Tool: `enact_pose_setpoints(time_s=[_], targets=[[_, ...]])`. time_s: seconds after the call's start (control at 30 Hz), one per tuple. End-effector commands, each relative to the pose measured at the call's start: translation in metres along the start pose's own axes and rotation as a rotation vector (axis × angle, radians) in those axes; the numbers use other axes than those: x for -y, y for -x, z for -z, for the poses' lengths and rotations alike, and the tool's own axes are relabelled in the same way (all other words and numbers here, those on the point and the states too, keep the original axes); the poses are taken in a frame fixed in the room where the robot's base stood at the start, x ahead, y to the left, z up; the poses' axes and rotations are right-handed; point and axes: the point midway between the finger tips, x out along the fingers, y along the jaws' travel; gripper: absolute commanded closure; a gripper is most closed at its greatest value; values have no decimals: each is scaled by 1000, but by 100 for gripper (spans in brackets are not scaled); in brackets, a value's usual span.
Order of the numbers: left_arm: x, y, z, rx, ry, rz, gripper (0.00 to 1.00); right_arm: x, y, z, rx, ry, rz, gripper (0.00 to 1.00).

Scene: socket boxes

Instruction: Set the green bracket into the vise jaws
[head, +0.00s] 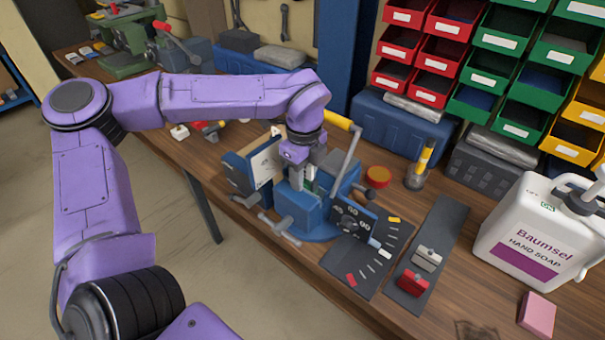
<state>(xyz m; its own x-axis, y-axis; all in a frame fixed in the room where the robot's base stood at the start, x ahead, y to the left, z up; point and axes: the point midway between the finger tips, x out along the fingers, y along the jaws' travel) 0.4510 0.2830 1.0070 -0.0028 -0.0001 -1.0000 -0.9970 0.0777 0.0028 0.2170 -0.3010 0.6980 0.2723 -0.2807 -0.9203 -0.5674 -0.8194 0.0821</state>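The blue vise (318,222) stands on the wooden bench, near the middle of the head view. My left gripper (305,172) points down over the vise jaws from above. A small sliver of the green bracket (308,173) shows between its fingers, and the fingers appear shut on it. Most of the bracket is hidden by the fingers and the vise. I cannot tell whether its lower end touches the jaws. My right gripper is not in view.
A dark angle scale (372,262) lies in front right, beside a dark strip with red and grey blocks (413,282). A white soap jug (525,232) stands right. Red and green bins (445,55) line the back.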

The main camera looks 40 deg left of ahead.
Motion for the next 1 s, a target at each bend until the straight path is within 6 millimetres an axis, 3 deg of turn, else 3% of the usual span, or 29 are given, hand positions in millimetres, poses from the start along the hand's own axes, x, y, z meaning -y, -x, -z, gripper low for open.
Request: enact_pose_setpoints(time_s=[0.17,0.4,0.6,1.0], targets=[[4,16,-1,2,0,20,52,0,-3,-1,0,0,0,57],[1,71,-1,2,2,17,52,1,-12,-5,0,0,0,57],[-2,102,-1,2,0,8,52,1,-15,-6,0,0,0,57],[-3,107,0,0,1,3,52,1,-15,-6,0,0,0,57]])
